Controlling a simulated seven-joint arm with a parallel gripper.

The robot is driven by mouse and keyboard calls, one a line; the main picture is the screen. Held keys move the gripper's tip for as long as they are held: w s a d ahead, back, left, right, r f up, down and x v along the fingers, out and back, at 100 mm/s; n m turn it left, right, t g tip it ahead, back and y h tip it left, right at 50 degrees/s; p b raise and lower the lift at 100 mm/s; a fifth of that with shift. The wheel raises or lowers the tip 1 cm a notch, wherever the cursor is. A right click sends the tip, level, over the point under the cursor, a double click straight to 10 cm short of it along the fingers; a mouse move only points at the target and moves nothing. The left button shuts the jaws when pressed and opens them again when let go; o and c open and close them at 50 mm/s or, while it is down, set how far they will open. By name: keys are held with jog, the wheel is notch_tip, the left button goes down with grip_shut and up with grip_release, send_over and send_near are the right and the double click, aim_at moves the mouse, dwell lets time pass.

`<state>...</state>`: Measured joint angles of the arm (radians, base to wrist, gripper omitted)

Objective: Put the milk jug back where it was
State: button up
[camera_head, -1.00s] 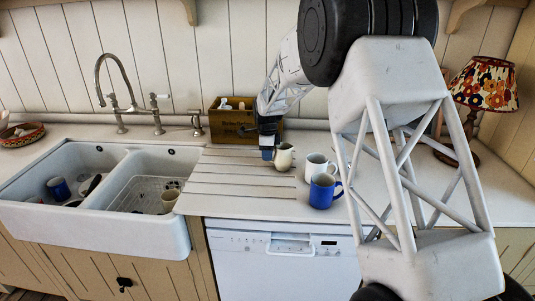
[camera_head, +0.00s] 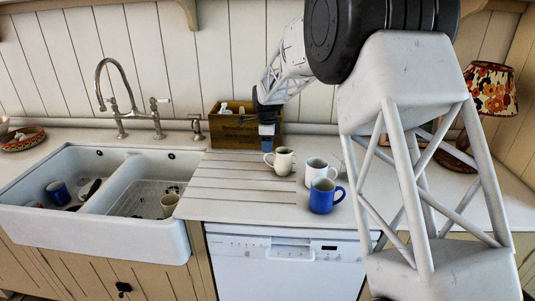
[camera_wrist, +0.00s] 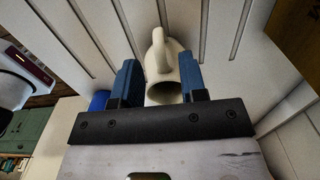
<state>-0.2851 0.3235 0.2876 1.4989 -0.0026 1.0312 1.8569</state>
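The cream milk jug (camera_head: 285,161) stands upright on the worktop, at the right end of the grooved drainboard, its handle to the left. My gripper (camera_head: 267,138) is above and slightly left of the jug, apart from it in the head view. In the wrist view the jug (camera_wrist: 164,62) shows beyond and between the two blue fingers (camera_wrist: 158,82), with its dark mouth toward me. The fingers are spread and hold nothing.
A white mug (camera_head: 317,172) and a blue mug (camera_head: 322,199) stand right of the jug. A wooden crate (camera_head: 226,133) stands behind, against the wall. The double sink (camera_head: 100,222) holds several dishes. The grooved drainboard (camera_head: 235,180) is clear.

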jog(key=shift+r, duration=3.15)
jog(key=s+d+r+n, duration=0.3)
jog(key=s+d+r, duration=0.15)
jog(key=s, duration=0.35)
jog(key=s+d+r+n+t, duration=0.1)
jog(key=s+d+r+n, duration=0.15)
jog(key=s+d, duration=0.5)
jog(key=s+d+r+n, duration=0.3)
jog(key=s+d+r, duration=0.1)
jog(key=s, duration=0.6)
jog(key=s+d+f+n, duration=0.2)
jog(key=s+d+n, duration=0.1)
jog(key=s, duration=0.7)
jog(key=s+d+f+n+t, duration=0.1)
jog(key=s+d+f+n, duration=0.1)
jog(key=s, duration=0.9)
jog(key=s+d+f+n, duration=0.3)
jog(key=s+d+n, duration=0.1)
jog(key=s, duration=0.6)
jog(key=shift+s+d+t, duration=0.3)
jog(key=shift+d, duration=0.05)
